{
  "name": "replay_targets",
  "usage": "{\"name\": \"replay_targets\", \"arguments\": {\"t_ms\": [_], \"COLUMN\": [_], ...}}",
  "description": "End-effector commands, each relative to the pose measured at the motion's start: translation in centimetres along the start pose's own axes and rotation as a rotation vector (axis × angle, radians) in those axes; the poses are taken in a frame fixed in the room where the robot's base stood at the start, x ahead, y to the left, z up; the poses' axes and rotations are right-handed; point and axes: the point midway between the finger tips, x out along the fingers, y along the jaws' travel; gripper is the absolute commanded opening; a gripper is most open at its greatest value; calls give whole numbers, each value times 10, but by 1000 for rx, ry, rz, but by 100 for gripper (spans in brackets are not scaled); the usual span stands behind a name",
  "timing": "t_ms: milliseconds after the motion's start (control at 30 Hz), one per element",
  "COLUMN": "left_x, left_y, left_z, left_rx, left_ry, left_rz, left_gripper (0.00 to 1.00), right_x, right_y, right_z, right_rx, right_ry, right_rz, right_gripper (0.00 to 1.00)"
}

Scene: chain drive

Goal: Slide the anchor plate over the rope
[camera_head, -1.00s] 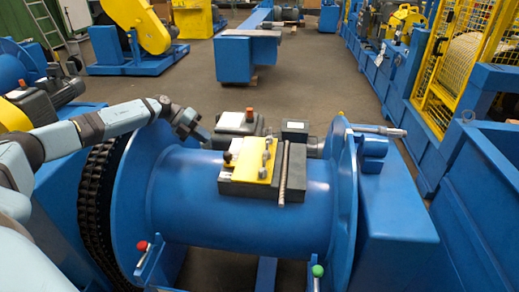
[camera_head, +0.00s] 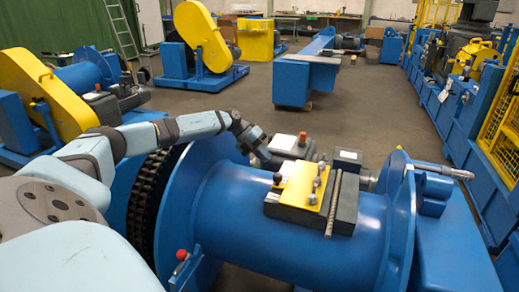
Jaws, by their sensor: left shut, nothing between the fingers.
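The anchor plate looks to be the yellow plate (camera_head: 297,184) with several dark bolts, lying on a dark block on top of the blue drum (camera_head: 235,215). A grey ribbed rope (camera_head: 333,205) lies along the right side of the block, beside the yellow plate and not under it. My left gripper (camera_head: 268,160) is small in the view. It is shut and empty, behind and left of the plate, over the drum's far side and apart from the plate. My right gripper is not in view.
The drum has a tall left flange with a black chain (camera_head: 150,205) and a right flange (camera_head: 398,225). A red-knobbed lever (camera_head: 182,255) stands at the front left.

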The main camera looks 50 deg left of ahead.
Motion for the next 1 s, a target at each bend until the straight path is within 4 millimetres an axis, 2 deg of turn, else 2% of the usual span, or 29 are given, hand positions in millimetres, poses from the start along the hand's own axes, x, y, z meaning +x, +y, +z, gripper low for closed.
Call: {"name": "replay_targets", "arguments": {"t_ms": [33,200,400,600,900,1000], "left_x": [14,48,67,74,74,78], "left_y": [0,0,-20,-27,-28,-36], "left_z": [0,0,0,0,0,0], "left_rx": [0,0,2,1,0,0], "left_ry": [3,1,0,-1,-1,1], "left_rz": [-2,-2,-2,0,0,-2], "left_gripper": [0,0,0,0,0,0], "right_x": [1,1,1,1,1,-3], "right_y": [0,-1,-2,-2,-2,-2], "right_z": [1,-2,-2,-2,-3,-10], "right_rx": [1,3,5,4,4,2], "right_ry": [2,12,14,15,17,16], "right_rz": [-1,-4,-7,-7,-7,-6], "right_gripper": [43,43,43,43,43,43]}}
